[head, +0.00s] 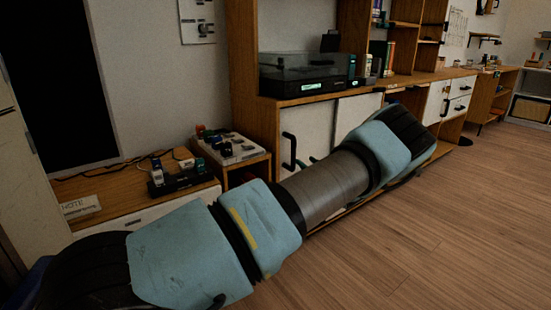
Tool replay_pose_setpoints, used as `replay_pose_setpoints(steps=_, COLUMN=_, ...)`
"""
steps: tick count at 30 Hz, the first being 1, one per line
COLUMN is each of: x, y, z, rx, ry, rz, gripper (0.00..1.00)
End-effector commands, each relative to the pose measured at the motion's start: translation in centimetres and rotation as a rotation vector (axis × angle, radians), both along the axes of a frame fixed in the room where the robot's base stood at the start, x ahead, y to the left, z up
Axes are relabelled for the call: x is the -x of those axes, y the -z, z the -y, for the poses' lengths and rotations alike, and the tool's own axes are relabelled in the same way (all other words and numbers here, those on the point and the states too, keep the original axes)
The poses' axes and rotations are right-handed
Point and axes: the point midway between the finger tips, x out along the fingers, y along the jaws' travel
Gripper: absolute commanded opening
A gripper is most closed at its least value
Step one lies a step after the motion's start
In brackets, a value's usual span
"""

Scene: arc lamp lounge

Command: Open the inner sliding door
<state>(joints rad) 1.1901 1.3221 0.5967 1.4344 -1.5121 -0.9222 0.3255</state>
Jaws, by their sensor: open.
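A wooden cabinet (262,130) in the middle of the head view has two white sliding door panels under its top. The left panel (312,126) carries a black bar handle (289,150) near its left edge. The right panel (358,112) shows only its upper part, as my arm crosses in front of its lower part. The frame does not make clear which panel is the inner one. No clear gap shows between the panels. My arm reaches from the lower left across to the right, in front of the cabinet. My gripper's fingers are not visible.
A turntable with a clear cover (307,73) stands on the cabinet. Wooden floor (430,230) is clear at the lower right.

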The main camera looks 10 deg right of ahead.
Motion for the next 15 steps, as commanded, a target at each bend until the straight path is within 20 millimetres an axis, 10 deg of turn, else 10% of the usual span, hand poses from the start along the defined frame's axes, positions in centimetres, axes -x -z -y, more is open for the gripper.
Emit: replay_pose_setpoints(steps=15, x=-6.8, y=0.2, z=-1.5, rx=-0.001, ry=-0.002, rz=0.013, gripper=0.57)
